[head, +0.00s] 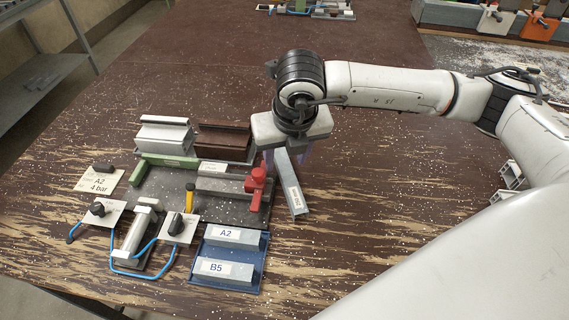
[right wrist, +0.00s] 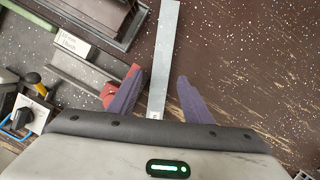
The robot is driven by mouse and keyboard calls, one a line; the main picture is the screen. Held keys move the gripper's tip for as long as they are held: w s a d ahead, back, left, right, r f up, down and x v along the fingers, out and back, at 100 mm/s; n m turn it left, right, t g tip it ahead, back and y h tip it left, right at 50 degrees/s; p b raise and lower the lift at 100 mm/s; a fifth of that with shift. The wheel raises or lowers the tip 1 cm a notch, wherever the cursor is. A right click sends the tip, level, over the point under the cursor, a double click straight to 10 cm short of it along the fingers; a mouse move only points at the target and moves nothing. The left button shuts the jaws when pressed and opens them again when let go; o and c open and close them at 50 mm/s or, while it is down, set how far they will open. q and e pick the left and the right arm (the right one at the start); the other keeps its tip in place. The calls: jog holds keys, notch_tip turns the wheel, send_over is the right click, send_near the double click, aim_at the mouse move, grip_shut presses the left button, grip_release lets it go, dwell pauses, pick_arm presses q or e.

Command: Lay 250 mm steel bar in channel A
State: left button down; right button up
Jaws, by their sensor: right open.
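A grey steel bar (head: 291,186) with a white label lies at a slant on the worn brown table, right of the clamp fixture. It also shows in the right wrist view (right wrist: 166,55). My right gripper (head: 286,155) is over the bar's far end in the head view, fingers pointing down. In the right wrist view its two purple fingers (right wrist: 158,95) are apart, one on each side of the bar. I cannot tell how low they reach. A grey channel (head: 220,187) with a red clamp (head: 258,184) sits on the dark fixture plate; its label is too small to read. My left gripper is out of view.
A white profile (head: 163,135) and a brown profile (head: 223,141) stand at the fixture's back. A blue tray (head: 257,280) holds bars marked A2 and B5. Knobs with blue hoses and an "A2 4 bar" card (head: 99,178) are at left.

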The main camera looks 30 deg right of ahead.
jog(key=shift+x, duration=1)
jog(key=shift+c, duration=0.2)
jog(key=shift+r, duration=0.1)
grip_shut()
